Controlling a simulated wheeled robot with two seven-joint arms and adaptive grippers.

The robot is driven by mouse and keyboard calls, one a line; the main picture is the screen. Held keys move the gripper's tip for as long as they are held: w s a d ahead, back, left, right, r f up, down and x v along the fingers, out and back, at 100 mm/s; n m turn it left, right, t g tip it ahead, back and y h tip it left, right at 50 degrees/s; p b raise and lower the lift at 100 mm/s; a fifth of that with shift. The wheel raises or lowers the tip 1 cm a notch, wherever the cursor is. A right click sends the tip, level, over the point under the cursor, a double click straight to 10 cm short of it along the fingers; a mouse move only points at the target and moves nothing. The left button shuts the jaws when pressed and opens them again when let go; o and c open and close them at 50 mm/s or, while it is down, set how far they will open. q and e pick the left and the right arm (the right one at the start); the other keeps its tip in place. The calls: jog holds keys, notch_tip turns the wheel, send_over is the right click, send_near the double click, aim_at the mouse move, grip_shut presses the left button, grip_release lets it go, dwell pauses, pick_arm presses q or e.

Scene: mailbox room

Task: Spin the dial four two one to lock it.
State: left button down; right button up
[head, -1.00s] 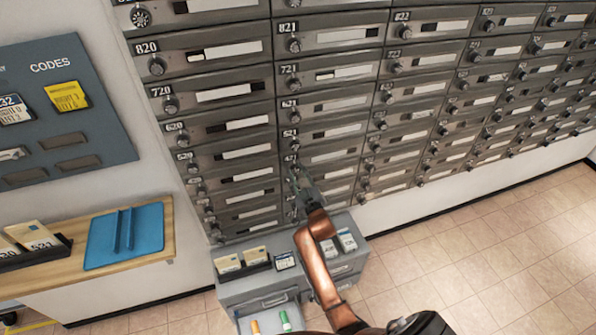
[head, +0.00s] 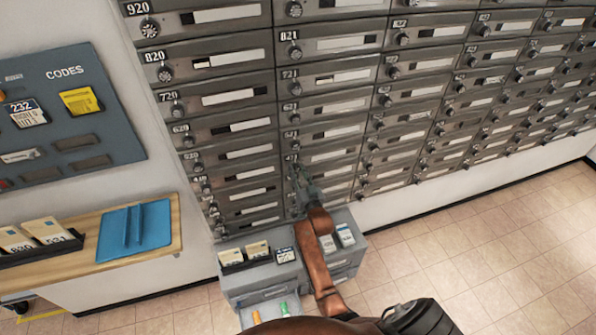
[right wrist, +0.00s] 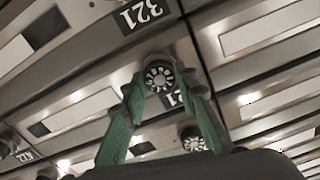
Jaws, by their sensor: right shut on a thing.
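My right gripper (head: 300,172) is at the dial of a box low in the second column of the mailbox wall, just below a label that reads like 421. In the right wrist view its green fingers (right wrist: 161,88) stand on both sides of the round notched dial (right wrist: 160,76) and are shut on it. The dial's label is partly hidden by a finger. The 321 label (right wrist: 140,15) of the neighbouring box shows above in that view. The dial's exact setting is too small to read. My left gripper is not in view.
Rows of grey mailboxes (head: 330,44) with similar dials surround this one; another dial (right wrist: 194,138) is close by. A grey cabinet (head: 262,277) with card holders stands below. A wooden shelf (head: 70,272) and a codes board (head: 115,130) are at left. The tiled floor at right is clear.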

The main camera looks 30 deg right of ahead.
jog(key=shift+f, duration=0.15)
dwell(0.3)
jog(key=o, duration=1.2)
jog(key=shift+c, duration=0.2)
jog(key=v, duration=0.7)
jog(key=shift+s, duration=0.25)
jog(key=shift+a, duration=0.1)
